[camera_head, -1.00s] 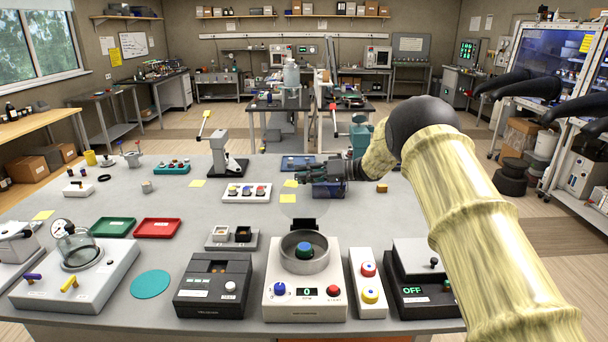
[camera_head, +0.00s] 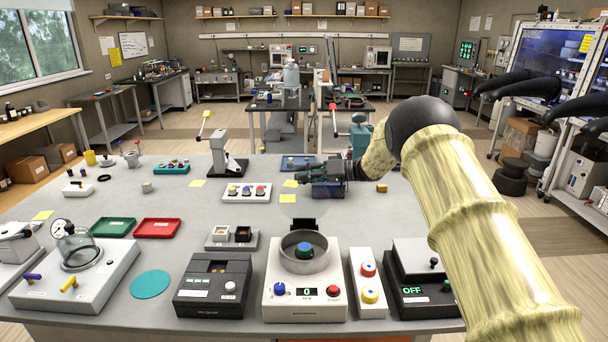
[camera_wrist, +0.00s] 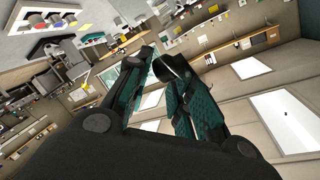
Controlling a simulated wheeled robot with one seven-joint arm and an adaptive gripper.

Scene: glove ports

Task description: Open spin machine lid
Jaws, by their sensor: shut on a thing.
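The spin machine (camera_head: 325,296) is the white box at the front middle of the bench, with a round grey bowl, a blue knob, a red button and a display reading 0. Its bowl is uncovered, with a green and blue piece inside. A black hinge block (camera_head: 304,223) stands at its back edge. The clear lid is hard to make out; only a faint outline shows behind the hinge. My gripper (camera_head: 303,172) is above and behind the machine. In the wrist view my gripper (camera_wrist: 160,60) is shut on a small dark piece, probably the lid's knob.
A black box (camera_head: 214,285) stands left of the machine. A button panel (camera_head: 368,284) and a black device reading OFF (camera_head: 418,291) stand to its right.

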